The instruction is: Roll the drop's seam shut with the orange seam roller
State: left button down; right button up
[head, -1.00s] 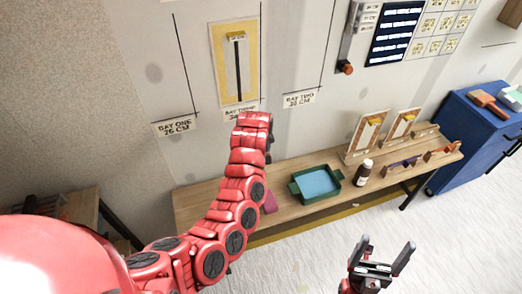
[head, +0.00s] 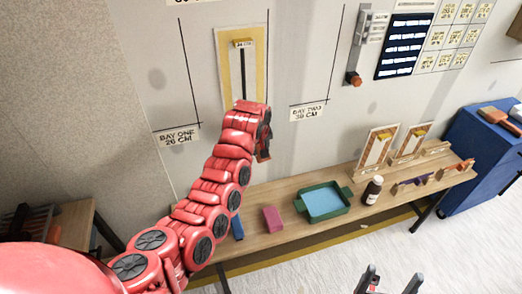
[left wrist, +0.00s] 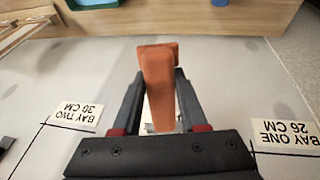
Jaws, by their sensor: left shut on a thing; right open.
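The drop (head: 230,75) is a pale panel with a yellow border and a dark vertical line, up on the wall between the bay one and bay two labels. My left gripper (head: 264,150) is in front of the wall at the drop's lower right. My arm hides the drop's lower end. In the left wrist view the left gripper (left wrist: 160,100) is shut on the orange seam roller (left wrist: 160,75). I cannot tell whether the roller touches the wall. My right gripper (head: 388,284) is open and empty, cut off by the bottom edge.
A wooden bench (head: 255,240) along the wall holds a blue block (head: 238,228), a pink block (head: 272,219), a green tray (head: 325,202), a dark bottle (head: 372,190) and small stands. A blue cabinet (head: 480,150) stands at the right. The floor before the bench is clear.

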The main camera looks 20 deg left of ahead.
pick_arm(q)
jog(key=shift+w+a+b, duration=0.35)
jog(key=shift+w, duration=0.2)
jog(key=shift+w+a+b, duration=0.35)
jog(key=shift+w, duration=0.2)
dwell(1.6)
jog(key=shift+r, duration=0.1)
jog(key=shift+r, duration=0.15)
jog(key=shift+s, duration=0.1)
dwell(0.4)
jog(key=shift+r, duration=1.85)
notch_tip(320, 180, up, 3)
jog(key=shift+f, duration=0.1)
